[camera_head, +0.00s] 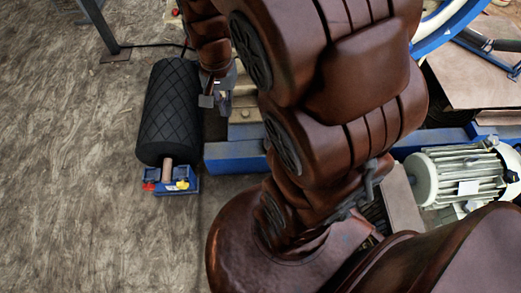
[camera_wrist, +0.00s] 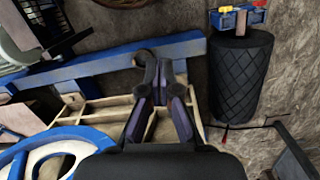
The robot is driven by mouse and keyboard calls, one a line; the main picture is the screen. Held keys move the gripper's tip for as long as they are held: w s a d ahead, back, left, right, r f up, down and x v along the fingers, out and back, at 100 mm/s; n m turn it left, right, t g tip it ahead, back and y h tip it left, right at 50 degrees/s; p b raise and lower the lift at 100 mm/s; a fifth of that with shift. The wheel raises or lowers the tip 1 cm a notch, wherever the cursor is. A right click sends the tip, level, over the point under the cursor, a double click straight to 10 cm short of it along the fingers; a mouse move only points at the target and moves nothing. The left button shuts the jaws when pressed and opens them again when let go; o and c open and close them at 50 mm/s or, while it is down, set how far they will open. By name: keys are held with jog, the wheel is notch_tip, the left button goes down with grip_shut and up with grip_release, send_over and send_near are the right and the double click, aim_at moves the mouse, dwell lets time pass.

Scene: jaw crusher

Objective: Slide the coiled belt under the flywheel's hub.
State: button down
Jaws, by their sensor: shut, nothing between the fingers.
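The flywheel (camera_head: 447,28), with a blue and white rim, shows only partly at the top right of the head view. A blue and white wheel rim, likely the same flywheel (camera_wrist: 68,132), is cut off at the lower left of the wrist view. Its hub is not clearly visible. I cannot make out the coiled belt in either view. My gripper (camera_head: 215,96) is shut and empty beside the black roller, partly hidden by my arm. In the wrist view my gripper (camera_wrist: 161,62) is over a pale divided frame, apart from the flywheel.
A black diamond-patterned roller (camera_head: 171,108) lies on the floor on a blue stand (camera_head: 180,185). A pale frame (camera_wrist: 97,113) borders a blue beam (camera_wrist: 100,66). A grey motor (camera_head: 465,175) is at the right.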

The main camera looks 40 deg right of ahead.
jog(key=w+d+f+m+b, duration=0.3)
jog(key=f+b, duration=0.1)
jog(key=f, duration=0.3)
jog(key=w+d+f+m+b, duration=0.2)
jog(key=w+d+f+b, duration=0.1)
jog(key=f, duration=0.5)
jog(key=w+d+f+m+b, duration=0.3)
jog(key=w+f+b, duration=0.1)
jog(key=f, duration=0.3)
jog(key=m+t+b, duration=0.1)
jog(key=m+b, duration=0.7)
jog(key=b, duration=0.3)
send_over(261, 148)
jog(key=w+a, duration=0.3)
notch_tip(261, 148, down, 28)
jog(key=f+b, duration=0.1)
jog(key=f, duration=0.2)
jog(key=f+b, duration=0.1)
jog(key=f, duration=0.2)
jog(key=f+b, duration=0.1)
jog(key=f, duration=0.3)
jog(key=shift+s+f, duration=0.1)
jog(key=shift+s, duration=0.2)
jog(key=shift+s+d+b, duration=0.5)
jog(key=shift+s+d, duration=0.2)
jog(key=shift+d, duration=0.35)
jog(key=shift+s+d+r, duration=0.3)
jog(key=shift+s+d, duration=0.1)
jog(key=shift+d, duration=0.1)
